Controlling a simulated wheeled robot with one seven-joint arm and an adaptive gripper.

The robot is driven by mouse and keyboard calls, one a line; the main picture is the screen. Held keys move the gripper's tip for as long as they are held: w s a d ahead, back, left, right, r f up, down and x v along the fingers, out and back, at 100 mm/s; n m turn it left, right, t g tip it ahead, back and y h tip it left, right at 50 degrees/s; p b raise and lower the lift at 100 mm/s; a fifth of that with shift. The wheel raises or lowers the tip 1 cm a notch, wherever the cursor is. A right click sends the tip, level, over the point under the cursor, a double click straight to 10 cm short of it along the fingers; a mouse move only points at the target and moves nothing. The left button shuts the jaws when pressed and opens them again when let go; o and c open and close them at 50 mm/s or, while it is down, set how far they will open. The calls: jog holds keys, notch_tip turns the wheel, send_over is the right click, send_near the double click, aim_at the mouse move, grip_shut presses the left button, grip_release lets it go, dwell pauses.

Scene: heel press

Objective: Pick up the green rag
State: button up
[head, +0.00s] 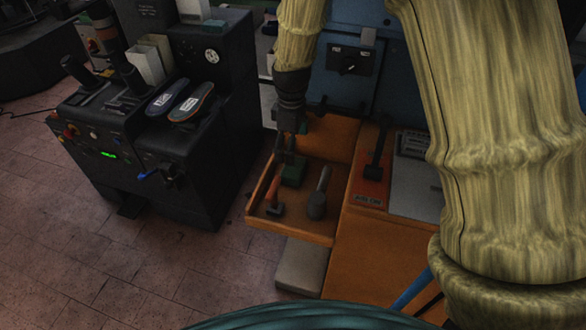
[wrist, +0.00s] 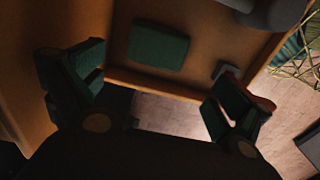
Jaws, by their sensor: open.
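The green rag (head: 294,174) lies as a folded, flat block in an orange wooden tray (head: 290,232), towards its far end. In the wrist view the rag (wrist: 158,47) lies whole on the tray floor, ahead of the fingers. My gripper (head: 288,150) points down over the far part of the tray, right by the rag in the head view. In the wrist view my gripper (wrist: 160,78) has its fingers wide apart with nothing between them. The exact height above the rag is hard to judge.
A red-handled tool (head: 273,192) and a grey rounded tool (head: 318,198) share the tray with the rag. An orange bench with a dark-handled tool (head: 376,155) is to the right. A black machine (head: 190,185) carrying two insoles (head: 190,102) stands at left.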

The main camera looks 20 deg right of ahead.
aim_at(292, 167)
jog(key=f, duration=0.3)
jog(key=shift+w, duration=0.3)
jog(key=shift+s+f, duration=0.2)
jog(key=shift+f, duration=0.1)
jog(key=shift+w+f, duration=0.15)
jog(key=shift+f, duration=1.1)
jog(key=shift+w+f, duration=0.1)
jog(key=shift+f, duration=1.15)
jog(key=c, duration=0.8)
jog(key=shift+r, duration=0.1)
